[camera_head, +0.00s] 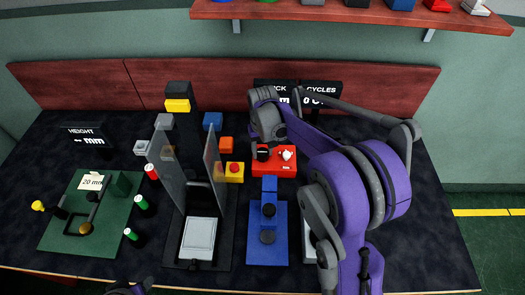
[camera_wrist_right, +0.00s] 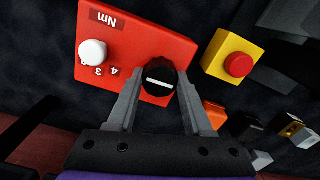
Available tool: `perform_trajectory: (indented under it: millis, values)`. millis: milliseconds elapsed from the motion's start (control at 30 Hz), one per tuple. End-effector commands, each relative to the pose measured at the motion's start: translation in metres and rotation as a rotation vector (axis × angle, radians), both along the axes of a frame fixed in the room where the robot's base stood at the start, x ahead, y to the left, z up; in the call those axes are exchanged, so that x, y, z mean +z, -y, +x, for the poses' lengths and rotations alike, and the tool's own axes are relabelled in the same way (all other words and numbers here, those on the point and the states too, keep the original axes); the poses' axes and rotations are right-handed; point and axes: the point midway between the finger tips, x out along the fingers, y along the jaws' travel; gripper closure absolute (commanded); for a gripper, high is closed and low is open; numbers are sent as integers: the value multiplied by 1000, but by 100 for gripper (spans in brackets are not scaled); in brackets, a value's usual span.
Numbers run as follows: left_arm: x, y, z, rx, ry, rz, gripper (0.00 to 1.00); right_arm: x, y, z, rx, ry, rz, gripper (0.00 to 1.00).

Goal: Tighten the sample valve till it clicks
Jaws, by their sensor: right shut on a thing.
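A red box (camera_head: 275,168) marked "Nm" stands near the middle of the table; it fills the upper left of the right wrist view (camera_wrist_right: 150,30). On it is a round black knob (camera_wrist_right: 160,77) with a white line, apparently the sample valve. Beside it is a white knob (camera_wrist_right: 93,52) with printed numbers, clear of the fingers. My right gripper (camera_wrist_right: 158,92) is shut on the black knob, one finger on each side. In the head view my right gripper (camera_head: 265,142) reaches the box from above, and the arm covers the area to the right.
A yellow box with a red button (camera_head: 235,172) stands just left of the red box. Further left are a press with clear panels (camera_head: 214,170) and a green board (camera_head: 55,235). A blue fixture (camera_head: 267,250) stands in front. A shelf (camera_head: 350,12) hangs above the back.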

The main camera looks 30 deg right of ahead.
Motion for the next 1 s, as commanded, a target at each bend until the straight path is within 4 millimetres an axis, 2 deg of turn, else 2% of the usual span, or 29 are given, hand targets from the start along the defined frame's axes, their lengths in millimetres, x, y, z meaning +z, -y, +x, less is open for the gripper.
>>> perform_trajectory:
  millis: [200,533,567,700,1000]
  values:
    - [-4,0,-1,0,-1,0,50,0,0,0,-176,0,0,100]
    - [-4,0,-1,0,-1,0,50,0,0,0,-198,1,0,100]
    - [-4,0,-1,0,-1,0,50,0,0,0,-198,1,0,46]
    - [-4,0,-1,0,-1,0,50,0,0,0,-197,0,0,21]
    - [-4,0,-1,0,-1,0,50,1,0,0,-197,0,0,19]
